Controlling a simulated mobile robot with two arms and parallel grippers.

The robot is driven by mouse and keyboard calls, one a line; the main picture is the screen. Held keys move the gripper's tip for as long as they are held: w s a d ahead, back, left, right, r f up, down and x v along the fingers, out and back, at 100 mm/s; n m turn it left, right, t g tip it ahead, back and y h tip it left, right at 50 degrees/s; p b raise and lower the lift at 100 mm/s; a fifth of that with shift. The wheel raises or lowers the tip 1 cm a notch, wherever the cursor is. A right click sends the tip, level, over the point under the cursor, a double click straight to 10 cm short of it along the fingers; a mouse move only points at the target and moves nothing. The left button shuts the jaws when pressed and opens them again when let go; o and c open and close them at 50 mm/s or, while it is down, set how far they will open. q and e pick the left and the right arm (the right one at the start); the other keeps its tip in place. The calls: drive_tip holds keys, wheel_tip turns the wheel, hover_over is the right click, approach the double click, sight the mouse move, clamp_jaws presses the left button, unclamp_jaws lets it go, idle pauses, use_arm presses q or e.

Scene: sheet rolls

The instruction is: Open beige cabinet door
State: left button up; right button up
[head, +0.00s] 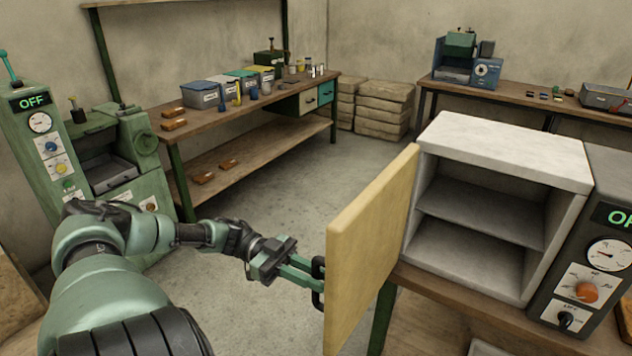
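The beige cabinet door (370,250) stands swung wide open, out toward me from the left side of the cabinet (505,140). The cabinet is pale, and its inside shows one shelf (485,212) and no contents. A dark handle (318,299) is on the door's left-facing side, near its free edge. My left gripper (312,278) reaches in from the left with its green fingers at this handle, and they look closed on it. The exact contact is small and partly hidden. My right gripper is out of view.
A control panel (590,270) reading OFF adjoins the cabinet on the right; both stand on a wooden bench (445,294). A green machine (125,165) stands at left. A workbench (225,110) with bins is behind. The floor (285,205) between is clear.

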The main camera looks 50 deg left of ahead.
use_arm(q)
drive_tip(key=o, duration=0.3)
drive_tip(key=shift+a, duration=0.15)
drive_tip(key=b+v, duration=0.2)
drive_tip(key=v, duration=0.5)
drive_tip(key=shift+s+a, duration=0.1)
drive_tip(key=shift+a, duration=0.2)
